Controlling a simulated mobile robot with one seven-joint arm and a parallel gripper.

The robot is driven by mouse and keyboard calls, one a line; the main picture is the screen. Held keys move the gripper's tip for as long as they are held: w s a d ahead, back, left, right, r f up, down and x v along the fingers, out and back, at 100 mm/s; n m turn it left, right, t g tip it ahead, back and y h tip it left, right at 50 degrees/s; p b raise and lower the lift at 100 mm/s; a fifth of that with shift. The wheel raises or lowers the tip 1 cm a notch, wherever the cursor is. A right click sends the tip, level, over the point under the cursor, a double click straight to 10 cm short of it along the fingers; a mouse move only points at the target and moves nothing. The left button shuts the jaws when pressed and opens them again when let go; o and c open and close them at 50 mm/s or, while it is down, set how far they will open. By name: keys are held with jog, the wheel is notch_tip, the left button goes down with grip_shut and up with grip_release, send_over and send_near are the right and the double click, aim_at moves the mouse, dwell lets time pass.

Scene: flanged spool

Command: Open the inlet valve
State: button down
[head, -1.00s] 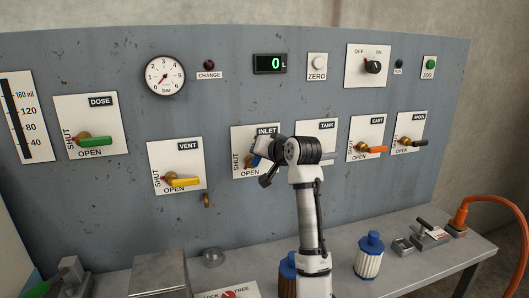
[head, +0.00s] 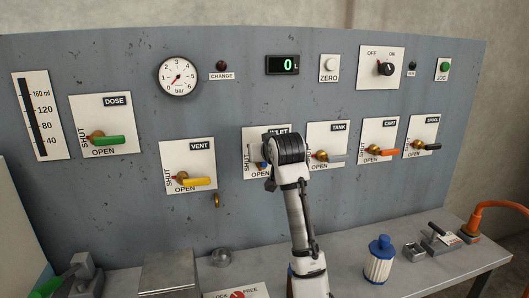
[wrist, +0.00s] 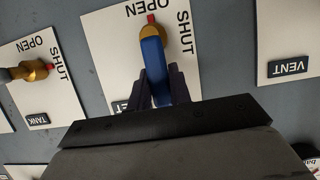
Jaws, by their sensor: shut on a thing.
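The inlet valve's blue handle (wrist: 153,70) lies between the two dark fingers of my gripper (wrist: 158,95), which is shut on it near its free end. In the wrist view, its brass hub (wrist: 152,33) has a red tip pointing mostly toward the OPEN side, slightly toward SHUT. The handle runs from the hub away from the OPEN word. In the head view, my wrist hides most of the inlet plate (head: 254,137). Only a bit of blue handle (head: 262,165) shows there.
The vent valve (head: 195,182) stands left of the inlet, and the tank valve (head: 325,156) close to its right, with its grey handle pointing right. A blue-capped filter (head: 380,262) stands on the bench below. The gauge (head: 178,76) reads near zero.

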jog(key=c, duration=1.3)
grip_release()
jog(key=b+v, duration=0.3)
jog(key=v, duration=1.1)
jog(key=shift+b, duration=0.4)
